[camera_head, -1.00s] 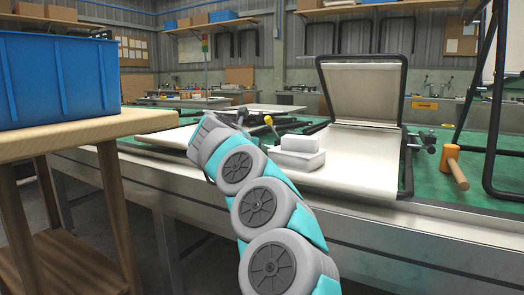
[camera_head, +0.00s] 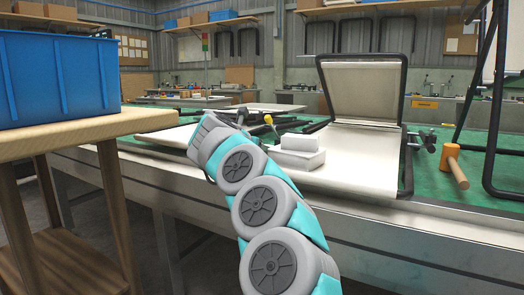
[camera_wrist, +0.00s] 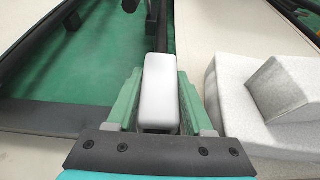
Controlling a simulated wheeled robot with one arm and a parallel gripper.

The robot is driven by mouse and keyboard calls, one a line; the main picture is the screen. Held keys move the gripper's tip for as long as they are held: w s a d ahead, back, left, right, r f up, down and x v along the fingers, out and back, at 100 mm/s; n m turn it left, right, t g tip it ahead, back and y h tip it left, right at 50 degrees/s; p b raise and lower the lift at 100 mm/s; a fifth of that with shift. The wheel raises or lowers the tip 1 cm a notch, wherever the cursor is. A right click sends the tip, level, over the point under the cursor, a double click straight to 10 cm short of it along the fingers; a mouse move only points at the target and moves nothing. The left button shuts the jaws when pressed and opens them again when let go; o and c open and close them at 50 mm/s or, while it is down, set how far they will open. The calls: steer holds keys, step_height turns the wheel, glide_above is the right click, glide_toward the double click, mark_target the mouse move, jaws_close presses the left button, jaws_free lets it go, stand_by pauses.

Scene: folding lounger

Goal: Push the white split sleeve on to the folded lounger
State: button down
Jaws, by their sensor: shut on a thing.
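The white split sleeve (camera_wrist: 157,92) shows in the wrist view as a smooth, rounded white block. My gripper (camera_wrist: 160,84) is shut on it, with one green jaw on each side. The sleeve's far end points at a black tube (camera_wrist: 165,28) of a lounger frame; I cannot tell whether it touches the tube. The split is not visible. In the head view a lounger (camera_head: 360,165) with cream fabric and a black frame lies on the bench, one panel tilted upright. My arm hides the gripper and sleeve there.
A pale two-tier block (camera_wrist: 270,95) stands close to the right of my gripper; it also shows in the head view (camera_head: 300,155). A mallet (camera_head: 453,165) lies on the green bench top (camera_head: 485,170) at the right. A blue crate (camera_head: 55,80) sits on a wooden table at the left.

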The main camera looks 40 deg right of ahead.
steer(key=shift+c, duration=1)
jaws_free()
steer(key=shift+v, duration=3.9)
